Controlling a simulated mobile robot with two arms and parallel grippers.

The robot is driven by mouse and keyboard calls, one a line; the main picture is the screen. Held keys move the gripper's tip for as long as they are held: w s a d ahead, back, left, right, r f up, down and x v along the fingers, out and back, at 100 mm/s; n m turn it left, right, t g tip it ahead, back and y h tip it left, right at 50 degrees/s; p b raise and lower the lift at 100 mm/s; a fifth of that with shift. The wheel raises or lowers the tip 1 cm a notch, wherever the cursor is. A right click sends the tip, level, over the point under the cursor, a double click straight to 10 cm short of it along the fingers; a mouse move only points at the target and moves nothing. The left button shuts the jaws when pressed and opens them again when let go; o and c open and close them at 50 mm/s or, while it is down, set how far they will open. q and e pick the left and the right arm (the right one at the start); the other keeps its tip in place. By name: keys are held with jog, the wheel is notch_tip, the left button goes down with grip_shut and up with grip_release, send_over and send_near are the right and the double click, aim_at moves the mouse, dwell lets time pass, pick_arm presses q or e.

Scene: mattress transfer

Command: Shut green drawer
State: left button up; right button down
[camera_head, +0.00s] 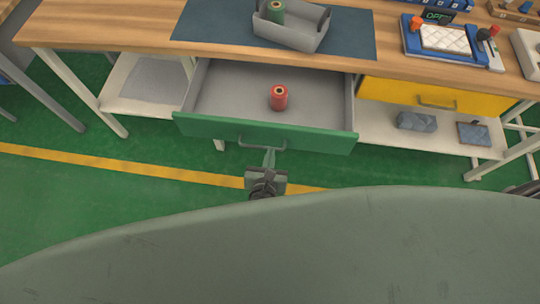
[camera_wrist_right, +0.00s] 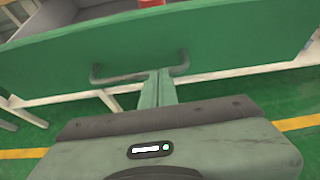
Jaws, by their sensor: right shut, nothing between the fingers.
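The green drawer (camera_head: 210,127) hangs open under the workbench, pulled well out toward me. Its front has a bar handle (camera_head: 262,146). A red spool (camera_head: 279,97) stands upright inside the grey drawer. My left gripper is out of view.
On the bench (camera_head: 120,25) a blue-grey mat (camera_head: 350,35) carries a grey bin (camera_head: 297,35) with a green spool. A shut yellow drawer (camera_head: 385,92) is at the right. Lower shelves (camera_head: 370,130) flank the green drawer. The green floor before it looks clear.

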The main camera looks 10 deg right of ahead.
aim_at(280, 89)
jog(key=w+d, duration=0.1)
jog(key=w, duration=0.2)
jog(key=w+d, duration=0.1)
jog(key=w, duration=0.2)
jog(key=w+d+p, duration=0.1)
jog(key=w, duration=0.2)
jog(key=shift+w+d+r, duration=0.1)
jog(key=shift+w+r, duration=0.05)
jog(key=shift+w, duration=0.25)
jog(key=w+d, duration=0.1)
jog(key=w, duration=0.3)
jog(key=w+d+b, duration=0.1)
jog(key=w, duration=0.3)
jog(key=w+d+b, duration=0.1)
jog(key=w+d, duration=0.1)
jog(key=w, duration=0.3)
jog(key=shift+d+f, duration=0.1)
jog(key=shift+f, duration=0.1)
jog(key=shift+w+d+r, duration=0.1)
jog(key=shift+w+d, duration=0.05)
jog(key=shift+w, duration=0.2)
jog(key=shift+r+b, duration=0.15)
jog(key=shift+b, duration=0.15)
